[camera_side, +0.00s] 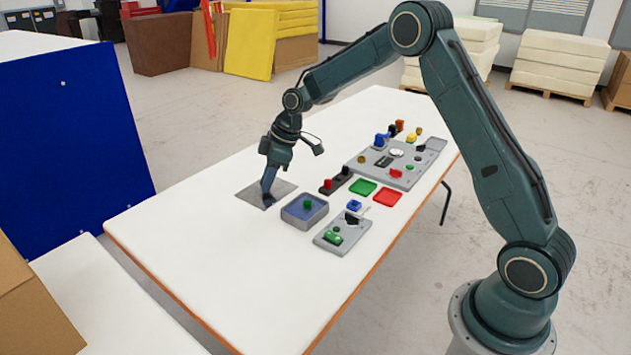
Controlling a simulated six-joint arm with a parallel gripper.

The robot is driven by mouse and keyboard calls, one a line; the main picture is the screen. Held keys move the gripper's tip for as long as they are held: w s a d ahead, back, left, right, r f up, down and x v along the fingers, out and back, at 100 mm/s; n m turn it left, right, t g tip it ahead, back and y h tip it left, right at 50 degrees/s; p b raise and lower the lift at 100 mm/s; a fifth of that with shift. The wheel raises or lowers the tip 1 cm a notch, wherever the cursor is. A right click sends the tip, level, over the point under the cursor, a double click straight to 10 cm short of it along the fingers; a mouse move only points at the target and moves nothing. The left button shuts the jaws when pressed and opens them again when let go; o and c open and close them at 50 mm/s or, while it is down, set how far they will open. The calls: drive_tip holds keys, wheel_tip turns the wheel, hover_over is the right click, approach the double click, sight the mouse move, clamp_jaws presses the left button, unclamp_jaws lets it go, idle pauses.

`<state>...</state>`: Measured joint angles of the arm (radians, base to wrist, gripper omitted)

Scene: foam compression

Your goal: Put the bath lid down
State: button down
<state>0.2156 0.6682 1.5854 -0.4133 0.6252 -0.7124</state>
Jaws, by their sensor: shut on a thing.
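My gripper (268,196) points down at a flat dark grey square plate, which I take for the bath lid (284,187), left of the middle of the table. The jaws are shut on it near its middle; the grip itself is small and dark. The plate looks level and at or close to the table top; I cannot tell if it touches. The grey bath (290,219) stands just to the right and nearer the camera. It is uncovered, with a blue inside and a green piece (308,204) in it.
A grey fixture board (329,246) with green and black parts lies right of the bath. Green (363,187) and red (388,197) squares and a larger parts panel (370,155) lie farther back. The table's left and front areas are clear.

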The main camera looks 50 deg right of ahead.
sight(293, 188)
wheel_tip(293, 188, down, 13)
drive_tip(key=shift+f, duration=0.2)
drive_tip(key=shift+f, duration=0.15)
drive_tip(key=shift+f, duration=2)
drive_tip(key=shift+f, duration=0.1)
drive_tip(key=c, duration=1.2)
unclamp_jaws()
drive_tip(key=v, duration=1.2)
